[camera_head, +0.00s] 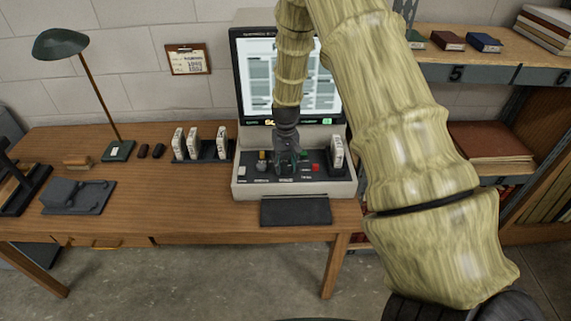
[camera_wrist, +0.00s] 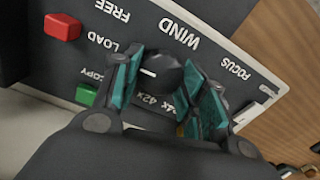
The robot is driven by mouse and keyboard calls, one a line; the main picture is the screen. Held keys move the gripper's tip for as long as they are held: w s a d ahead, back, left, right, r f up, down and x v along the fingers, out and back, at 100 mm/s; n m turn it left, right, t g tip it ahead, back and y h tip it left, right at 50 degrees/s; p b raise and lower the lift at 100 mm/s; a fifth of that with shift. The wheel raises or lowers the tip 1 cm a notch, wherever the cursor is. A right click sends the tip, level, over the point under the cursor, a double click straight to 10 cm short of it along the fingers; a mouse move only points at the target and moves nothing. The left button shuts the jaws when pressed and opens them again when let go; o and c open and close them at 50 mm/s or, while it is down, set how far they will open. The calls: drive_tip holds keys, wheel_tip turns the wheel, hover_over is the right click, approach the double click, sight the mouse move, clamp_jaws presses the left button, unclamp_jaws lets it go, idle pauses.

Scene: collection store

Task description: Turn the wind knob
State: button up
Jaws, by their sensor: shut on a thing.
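The wind knob (camera_wrist: 160,72) is a round black knob with a white mark, under the WIND label on the dark control panel (camera_wrist: 205,28) in the wrist view. My gripper (camera_wrist: 168,80) is shut on it, with a teal-padded finger on each side. In the head view my gripper (camera_head: 287,160) reaches down onto the panel of the grey reader machine (camera_head: 262,189), and its fingers hide the knob there. The reader's lit screen (camera_head: 312,75) stands behind.
A red button (camera_wrist: 62,27) and a green button (camera_wrist: 86,95) sit beside the knob. Boxed reels (camera_head: 194,143) stand in a rack left of the reader. A dark pad (camera_head: 296,210) lies in front, and a green lamp (camera_head: 60,43) stands at the left.

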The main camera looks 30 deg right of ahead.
sight(286, 165)
drive_tip(key=shift+m, duration=0.3)
drive_tip(key=o, duration=1)
drive_tip(key=shift+o, duration=0.2)
wheel_tip(286, 165, up, 12)
idle(0.6)
